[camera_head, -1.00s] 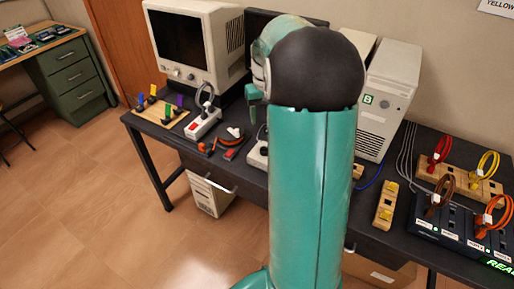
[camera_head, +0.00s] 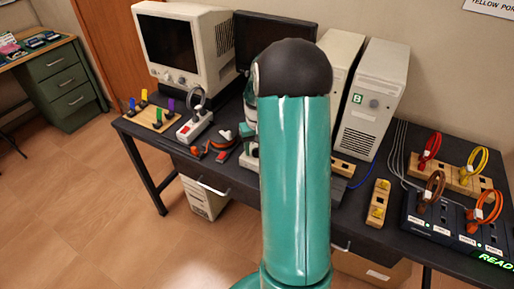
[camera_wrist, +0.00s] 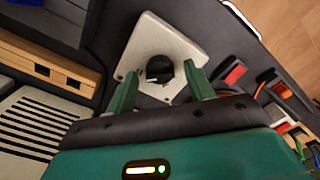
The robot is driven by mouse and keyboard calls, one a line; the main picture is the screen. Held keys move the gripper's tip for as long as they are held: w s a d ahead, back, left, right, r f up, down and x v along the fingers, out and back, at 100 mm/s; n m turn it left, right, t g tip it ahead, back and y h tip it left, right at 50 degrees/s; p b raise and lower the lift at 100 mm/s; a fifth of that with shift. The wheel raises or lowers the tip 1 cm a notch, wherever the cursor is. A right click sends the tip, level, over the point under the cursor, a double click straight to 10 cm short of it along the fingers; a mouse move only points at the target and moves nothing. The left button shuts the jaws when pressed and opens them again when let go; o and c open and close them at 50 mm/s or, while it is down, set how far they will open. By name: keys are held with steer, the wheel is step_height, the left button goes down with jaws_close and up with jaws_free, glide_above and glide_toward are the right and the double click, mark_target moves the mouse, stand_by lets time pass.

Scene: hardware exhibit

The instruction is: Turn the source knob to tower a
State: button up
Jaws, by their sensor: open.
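The source knob (camera_wrist: 160,68) is a dark round knob on a pale switch box (camera_wrist: 143,37) in the wrist view. My gripper (camera_wrist: 161,86) is open, with one green finger on each side of the knob's near side. I cannot tell whether the fingers touch the knob, and its pointer and markings are not readable. In the head view, part of the pale box (camera_head: 250,157) shows beside my arm, with my gripper (camera_head: 248,132) low above it; the knob is hidden there. Two pale towers stand behind; the right tower (camera_head: 374,105) carries a green B label.
A red-topped piece (camera_wrist: 235,73) and orange cable lie right of the box. A power strip (camera_head: 195,125) and CRT monitor (camera_head: 188,42) stand left. A wooden block (camera_head: 378,204) and a dark panel with looped cables (camera_head: 450,222) are on the right.

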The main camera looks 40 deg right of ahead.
steer(key=shift+f, duration=0.25)
steer(key=c, duration=1)
steer(key=shift+o, duration=0.2)
